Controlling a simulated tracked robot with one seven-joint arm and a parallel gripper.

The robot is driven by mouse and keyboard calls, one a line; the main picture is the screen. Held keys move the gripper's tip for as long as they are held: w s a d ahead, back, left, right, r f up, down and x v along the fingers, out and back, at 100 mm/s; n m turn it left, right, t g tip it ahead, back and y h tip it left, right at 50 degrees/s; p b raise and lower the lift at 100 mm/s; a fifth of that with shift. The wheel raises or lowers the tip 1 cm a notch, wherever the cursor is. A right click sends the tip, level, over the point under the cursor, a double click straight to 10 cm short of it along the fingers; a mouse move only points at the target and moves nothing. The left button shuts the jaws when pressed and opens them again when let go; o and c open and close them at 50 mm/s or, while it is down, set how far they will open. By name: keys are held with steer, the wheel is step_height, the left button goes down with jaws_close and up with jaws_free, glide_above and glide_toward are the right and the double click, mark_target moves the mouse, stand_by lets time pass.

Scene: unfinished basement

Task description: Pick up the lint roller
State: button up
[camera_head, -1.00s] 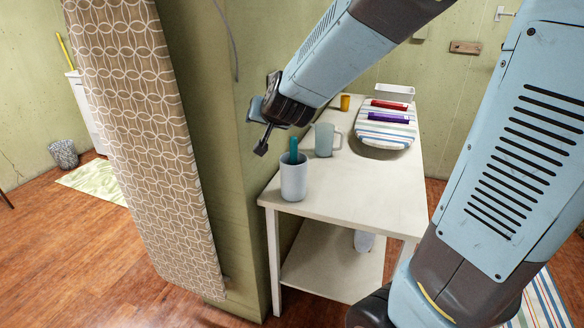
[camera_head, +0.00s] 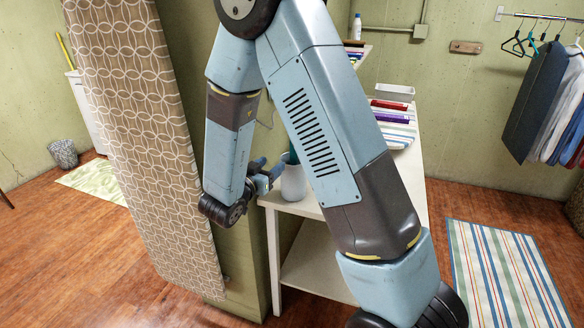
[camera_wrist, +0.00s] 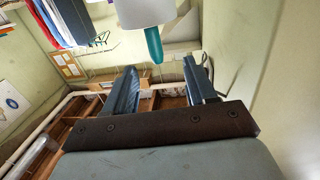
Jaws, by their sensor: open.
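A teal handle (camera_head: 293,156), which I take to be the lint roller, stands up out of a white cup (camera_head: 292,184) on the near left corner of the white table. My arm hides part of both. In the wrist view, which looks upside down, the teal handle (camera_wrist: 154,45) points down from the white cup (camera_wrist: 143,12). My gripper (camera_head: 270,172) is left of the cup in the head view. In the wrist view my gripper (camera_wrist: 162,78) is open and empty, its fingers spread below the handle's end, apart from it.
A green wall and a patterned ironing board (camera_head: 150,150) stand close on the left. Hanging clothes (camera_head: 545,105) are at the far right. The floor in front is open.

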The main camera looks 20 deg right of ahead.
mark_target(291, 153)
steer(key=shift+h, duration=0.3)
steer(key=x, duration=0.8)
steer(key=shift+s+d+f, duration=0.1)
steer(key=shift+d+f, duration=0.05)
steer(key=shift+f, duration=0.05)
steer(key=shift+f+x, duration=0.15)
steer(key=shift+x, duration=1.2)
steer(key=shift+f+x, duration=0.2)
steer(key=shift+x, duration=1.15)
steer(key=shift+s, duration=0.15)
jaws_close()
